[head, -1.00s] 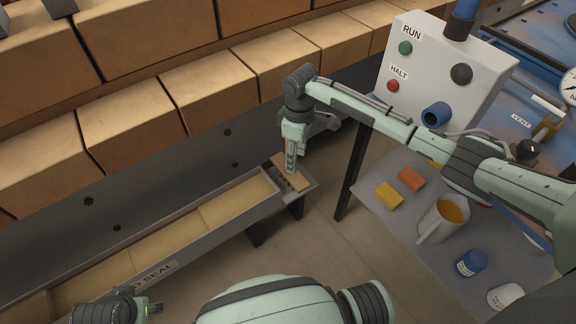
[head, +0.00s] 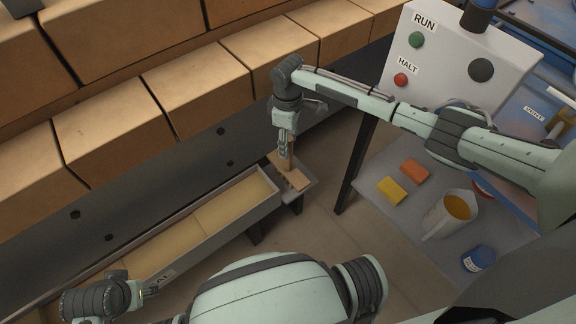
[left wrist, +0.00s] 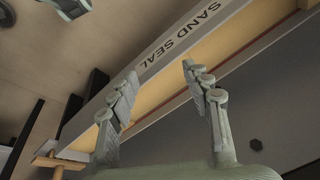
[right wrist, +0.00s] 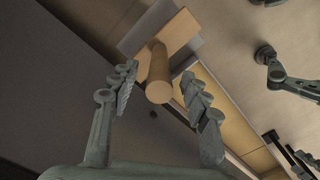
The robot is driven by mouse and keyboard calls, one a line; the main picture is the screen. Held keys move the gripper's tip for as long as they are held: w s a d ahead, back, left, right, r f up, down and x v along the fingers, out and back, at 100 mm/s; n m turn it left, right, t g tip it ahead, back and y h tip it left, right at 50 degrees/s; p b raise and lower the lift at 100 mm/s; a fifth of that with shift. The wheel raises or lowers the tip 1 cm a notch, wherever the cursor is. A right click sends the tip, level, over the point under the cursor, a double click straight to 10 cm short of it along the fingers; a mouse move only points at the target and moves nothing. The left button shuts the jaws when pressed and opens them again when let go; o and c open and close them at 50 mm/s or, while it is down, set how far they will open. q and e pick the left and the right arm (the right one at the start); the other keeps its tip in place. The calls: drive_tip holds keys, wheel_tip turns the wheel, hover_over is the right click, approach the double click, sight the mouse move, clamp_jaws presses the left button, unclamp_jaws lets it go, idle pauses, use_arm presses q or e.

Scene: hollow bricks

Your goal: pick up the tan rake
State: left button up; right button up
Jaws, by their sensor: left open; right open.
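The tan rake (head: 291,176) rests on the grey ledge at the end of the sand trough, its flat head down and its round handle standing up. In the right wrist view its handle (right wrist: 159,75) points toward the camera between my right fingers. My right gripper (head: 287,150) is open around or just above the handle; I see no finger closed on it. My left gripper (left wrist: 160,85) is open and empty near the trough side marked SAND SEAL. The rake also shows at the lower left edge of the left wrist view (left wrist: 58,164).
The sand trough (head: 157,268) runs along the dark deck below stacked bricks (head: 200,85). A side table holds a yellow block (head: 391,191), an orange block (head: 414,171), a jug (head: 447,216) and a blue jar (head: 478,258). A control box (head: 455,60) stands behind.

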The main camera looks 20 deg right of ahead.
wheel_tip(320, 180, down, 3)
drive_tip(key=shift+r, duration=0.2)
use_arm(q)
drive_tip(key=shift+w+a+r, duration=0.1)
drive_tip(key=shift+a+r, duration=0.05)
drive_tip(key=shift+r, duration=0.35)
use_arm(e)
clamp_jaws()
